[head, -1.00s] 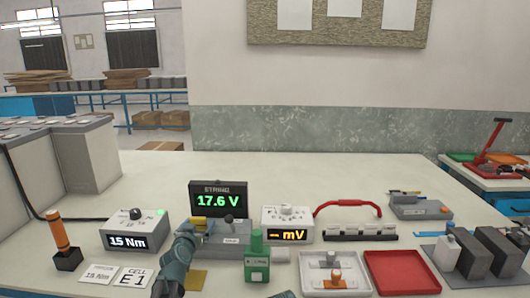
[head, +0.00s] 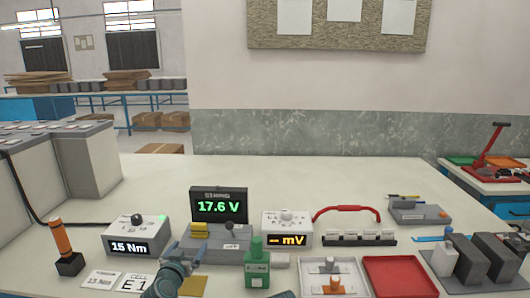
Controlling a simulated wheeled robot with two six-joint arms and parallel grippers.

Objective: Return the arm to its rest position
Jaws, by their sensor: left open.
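My left gripper (head: 184,254) is open, low in the head view, in front of the grey base (head: 215,244) under the STRING display (head: 218,206). Nothing shows between its fingers. My left wrist hides part of the E1 cell card (head: 132,281) and part of a yellow pad (head: 194,286). A yellow block (head: 199,230) sits on the grey base, beyond and apart from the gripper. The display reads 17.6 V. My right gripper does not show.
A 15 Nm box (head: 136,240) and an orange-handled tool (head: 62,238) stand left. A green bottle (head: 257,268) stands close to the gripper's right. The mV meter (head: 287,231), grey tray (head: 312,287) and red tray (head: 400,271) are farther right. Table behind the display is clear.

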